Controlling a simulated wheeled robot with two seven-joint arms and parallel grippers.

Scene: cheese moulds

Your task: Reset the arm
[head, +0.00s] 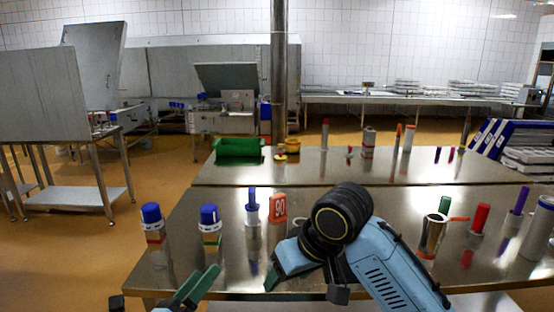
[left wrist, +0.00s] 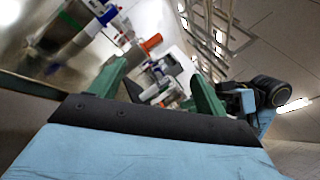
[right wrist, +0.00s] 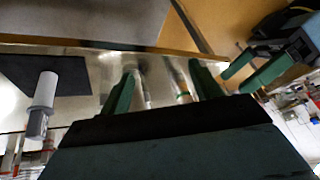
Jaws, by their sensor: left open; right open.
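My left gripper (head: 198,284) shows at the lower left of the head view, its green fingers apart with nothing between them. It is near the front edge of the near steel table (head: 240,275). In the left wrist view the fingers (left wrist: 157,88) are spread and empty, with table items beyond them. My right arm reaches in from the lower right of the head view, and its black joint hides part of the table. My right gripper is mostly hidden there by its own arm. In the right wrist view its fingers (right wrist: 163,90) are apart and empty.
A metal cup (head: 432,235) and a red-topped cylinder (head: 479,218) stand at the right. A green bin (head: 238,147) is on the far table.

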